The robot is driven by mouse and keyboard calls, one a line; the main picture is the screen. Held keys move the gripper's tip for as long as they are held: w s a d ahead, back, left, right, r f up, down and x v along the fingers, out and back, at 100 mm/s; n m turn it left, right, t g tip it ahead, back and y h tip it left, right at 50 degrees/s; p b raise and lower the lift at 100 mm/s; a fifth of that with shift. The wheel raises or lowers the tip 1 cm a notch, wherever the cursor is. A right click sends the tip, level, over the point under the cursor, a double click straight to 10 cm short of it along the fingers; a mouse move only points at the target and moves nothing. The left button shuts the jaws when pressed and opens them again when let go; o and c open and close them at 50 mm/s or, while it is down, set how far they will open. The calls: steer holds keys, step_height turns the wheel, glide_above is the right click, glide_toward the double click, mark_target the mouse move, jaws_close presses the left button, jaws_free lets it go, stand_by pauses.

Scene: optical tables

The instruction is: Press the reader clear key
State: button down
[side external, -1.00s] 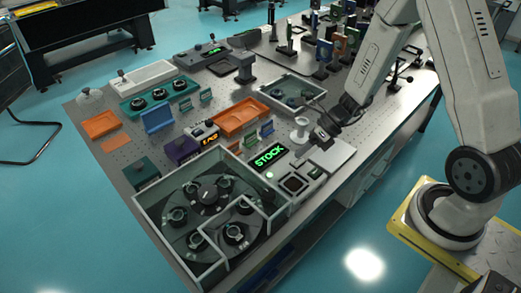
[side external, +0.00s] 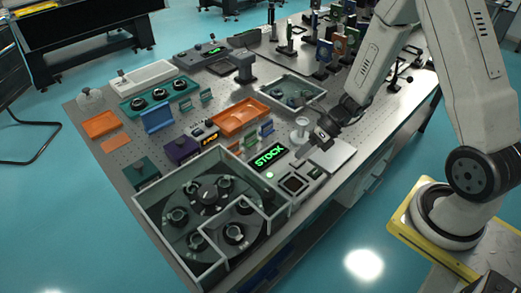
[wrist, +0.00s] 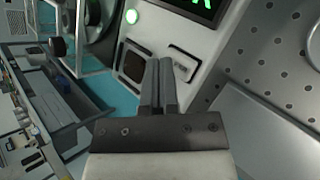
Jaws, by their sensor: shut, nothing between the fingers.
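The reader is a light panel with a lit green STOCK display (side external: 268,156); part of the display also shows in the wrist view (wrist: 197,7). Beside the display is a round glowing green spot (wrist: 131,16). A dark square window in a raised frame (wrist: 133,66) and a small rectangular key-like piece (wrist: 185,60) sit on the panel; I cannot read any label on them. My gripper (wrist: 160,66) is shut and empty. Its fingertips overlap the panel between the square window and the rectangular piece, partly hiding the piece. I cannot tell whether they touch.
A walled enclosure with a dark round carousel (side external: 209,194) stands at the left of the reader. An orange tray (side external: 240,117) lies behind.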

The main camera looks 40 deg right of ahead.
mark_target(301, 161)
steer(key=shift+f, duration=0.75)
stand_by(1.0)
steer(key=shift+r, duration=0.85)
steer(key=shift+r, duration=0.1)
stand_by(0.3)
steer(key=shift+r, duration=2.4)
